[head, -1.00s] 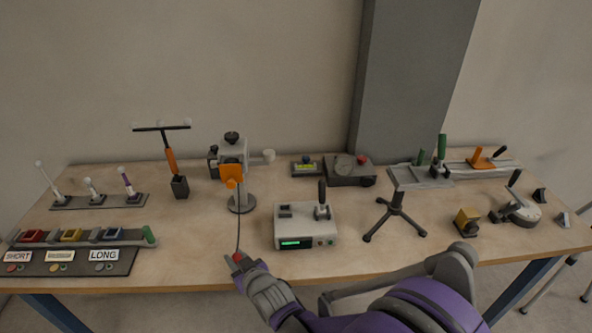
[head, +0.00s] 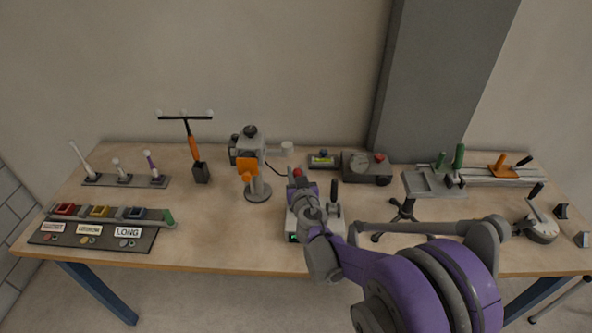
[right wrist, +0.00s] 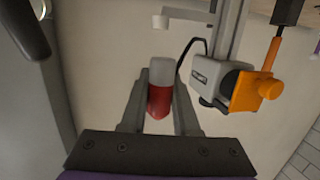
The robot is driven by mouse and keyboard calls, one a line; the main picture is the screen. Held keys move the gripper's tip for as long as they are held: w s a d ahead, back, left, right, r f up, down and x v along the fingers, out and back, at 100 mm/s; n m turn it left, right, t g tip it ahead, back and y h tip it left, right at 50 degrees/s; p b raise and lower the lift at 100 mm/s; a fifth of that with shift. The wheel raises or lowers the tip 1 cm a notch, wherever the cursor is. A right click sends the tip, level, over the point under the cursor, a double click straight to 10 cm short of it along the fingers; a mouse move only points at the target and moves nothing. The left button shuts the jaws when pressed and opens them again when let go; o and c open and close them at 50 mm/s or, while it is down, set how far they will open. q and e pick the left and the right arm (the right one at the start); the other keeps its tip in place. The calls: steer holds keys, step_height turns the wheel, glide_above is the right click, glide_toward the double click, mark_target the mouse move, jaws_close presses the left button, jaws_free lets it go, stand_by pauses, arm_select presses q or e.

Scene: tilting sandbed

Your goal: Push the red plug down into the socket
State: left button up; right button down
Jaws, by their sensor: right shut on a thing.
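The red plug (head: 297,173) is held in my right gripper (head: 299,182), above the back left part of the white-grey box (head: 336,222). In the right wrist view the plug (right wrist: 159,101) sits between the two grey fingers (right wrist: 158,112), with a pale grey end pointing away from the gripper. A thin dark cable (head: 273,167) runs near the plug. The socket on the box top is hidden behind my gripper and arm in the head view. I cannot tell whether the plug touches it. My left gripper is not in view.
An orange and grey stand (head: 257,186) is just left of the box. The box's black lever (head: 334,194) rises close to the right of my gripper. A tripod platform (head: 432,184) stands further right. The wooden table (head: 222,228) is clear left of the box.

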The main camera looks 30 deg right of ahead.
steer(key=shift+f+b, duration=1.9)
steer(key=shift+f, duration=0.95)
steer(key=shift+f+b, duration=0.8)
steer(key=shift+f, duration=1)
steer(key=c, duration=0.6)
jaws_free()
steer(key=v, duration=1.1)
steer(key=shift+f, duration=0.1)
steer(key=shift+p, duration=0.3)
